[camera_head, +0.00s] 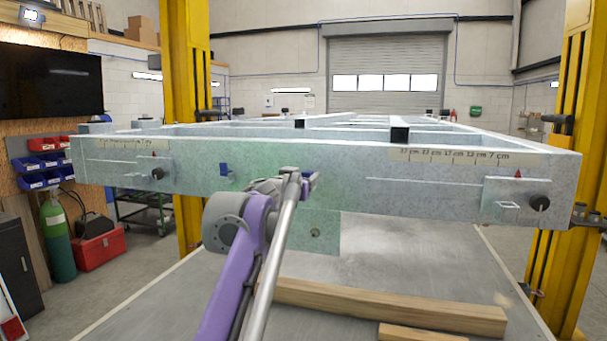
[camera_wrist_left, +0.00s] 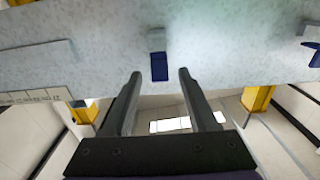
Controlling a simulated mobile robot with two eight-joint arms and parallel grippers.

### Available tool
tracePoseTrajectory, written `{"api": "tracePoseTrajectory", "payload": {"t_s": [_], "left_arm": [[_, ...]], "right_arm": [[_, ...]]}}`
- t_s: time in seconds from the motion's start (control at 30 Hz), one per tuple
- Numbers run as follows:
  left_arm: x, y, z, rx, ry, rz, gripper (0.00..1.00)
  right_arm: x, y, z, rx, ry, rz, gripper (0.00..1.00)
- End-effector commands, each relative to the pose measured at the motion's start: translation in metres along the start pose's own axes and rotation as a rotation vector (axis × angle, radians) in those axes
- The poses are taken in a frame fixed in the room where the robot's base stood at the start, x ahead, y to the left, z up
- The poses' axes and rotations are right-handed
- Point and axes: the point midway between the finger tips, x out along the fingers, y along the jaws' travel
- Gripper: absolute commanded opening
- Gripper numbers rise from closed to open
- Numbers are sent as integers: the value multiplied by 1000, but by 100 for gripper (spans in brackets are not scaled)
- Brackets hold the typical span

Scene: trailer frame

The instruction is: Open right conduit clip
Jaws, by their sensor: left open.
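The right conduit clip (camera_head: 309,181) is a small dark blue piece on the front beam of the trailer frame (camera_head: 400,185). In the left wrist view the clip (camera_wrist_left: 159,64) lies in line with the gap between my fingertips. My left gripper (camera_wrist_left: 159,73) is open and empty, its fingers pointing at the beam. I cannot tell whether it touches the clip. In the head view my arm hides most of this gripper. A second blue clip (camera_head: 224,169) sits further left on the beam and shows at the right edge of the wrist view (camera_wrist_left: 315,54). My right gripper is not in view.
A wooden beam (camera_head: 390,305) lies on the grey surface below the frame. Black knobs sit near the beam's left end (camera_head: 157,174) and right end (camera_head: 540,203). Yellow posts (camera_head: 187,70) stand behind at left and at right (camera_head: 580,130).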

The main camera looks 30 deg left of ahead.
Motion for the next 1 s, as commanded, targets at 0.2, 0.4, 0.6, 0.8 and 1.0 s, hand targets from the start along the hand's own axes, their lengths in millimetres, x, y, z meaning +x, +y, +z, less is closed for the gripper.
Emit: {"api": "tracePoseTrajectory", "payload": {"t_s": [0.2,0.4,0.6,0.8,1.0], "left_arm": [[4,0,1,0,-1,0,58],[3,0,1,0,-1,0,42],[3,0,1,0,-1,0,6],[3,0,1,0,0,0,0],[3,0,1,-2,8,1,0]], "right_arm": [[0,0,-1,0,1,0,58],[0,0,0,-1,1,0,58],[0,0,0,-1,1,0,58],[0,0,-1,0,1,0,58],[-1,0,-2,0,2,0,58]]}}
